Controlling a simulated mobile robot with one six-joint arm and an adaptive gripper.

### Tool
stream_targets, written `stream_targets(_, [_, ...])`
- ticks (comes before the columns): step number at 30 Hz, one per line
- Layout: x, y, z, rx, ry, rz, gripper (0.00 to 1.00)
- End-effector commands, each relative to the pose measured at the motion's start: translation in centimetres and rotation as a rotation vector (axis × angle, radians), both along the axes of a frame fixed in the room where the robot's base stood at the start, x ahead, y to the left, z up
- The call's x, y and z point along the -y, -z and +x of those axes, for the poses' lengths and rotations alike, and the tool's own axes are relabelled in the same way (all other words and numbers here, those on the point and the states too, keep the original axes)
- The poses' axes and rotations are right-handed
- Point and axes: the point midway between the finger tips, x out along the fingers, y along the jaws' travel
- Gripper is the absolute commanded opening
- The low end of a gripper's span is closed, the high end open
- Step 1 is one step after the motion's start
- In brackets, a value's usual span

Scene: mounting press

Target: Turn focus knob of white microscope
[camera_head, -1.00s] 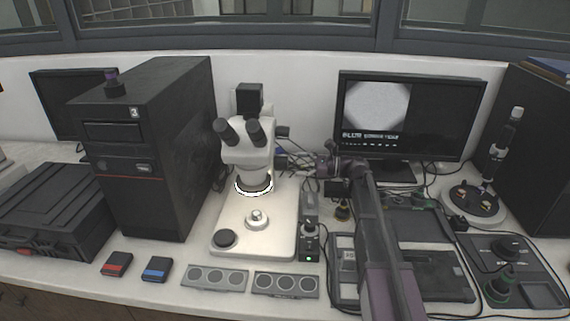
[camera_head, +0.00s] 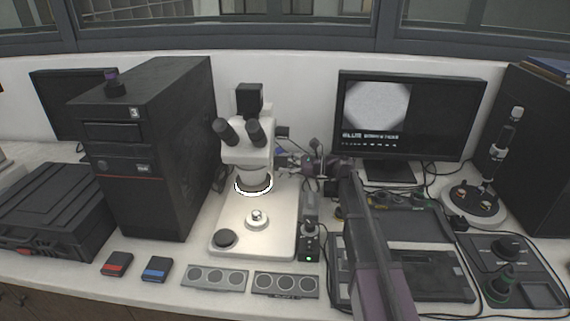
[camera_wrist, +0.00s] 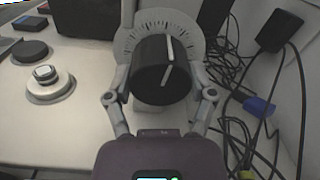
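The white microscope (camera_head: 252,165) stands left of centre in the head view, with black eyepieces and a lit ring over its base. Its black focus knob (camera_wrist: 160,72), with a pale line across it, sits before a pale ribbed disc in the wrist view. My gripper (camera_wrist: 160,82) has its two grey fingers spread on either side of the knob. They look open, with narrow gaps; contact is not clear. In the head view my gripper (camera_head: 288,160) is at the right side of the microscope, where the knob is hard to make out.
Black cables (camera_wrist: 245,110) and a blue connector (camera_wrist: 259,106) lie right of the knob. A small control box (camera_head: 310,240) stands right of the microscope base. A black computer tower (camera_head: 150,150) stands to its left, a monitor (camera_head: 440,115) behind right.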

Motion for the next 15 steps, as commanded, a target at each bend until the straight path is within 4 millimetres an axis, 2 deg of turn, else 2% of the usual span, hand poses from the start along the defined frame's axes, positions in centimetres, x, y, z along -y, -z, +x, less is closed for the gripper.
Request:
stream_targets(1, [-0.06,0.0,-0.03,0.0,-0.001,0.0,0.29])
stream_targets(2, [-0.06,0.0,-0.03,0.0,-0.001,0.0,0.24])
stream_targets(8, [-0.09,0.0,-0.03,0.009,-0.001,0.0,0.24])
stream_targets(15, [-0.11,0.02,-0.04,0.115,-0.002,-0.003,0.24])
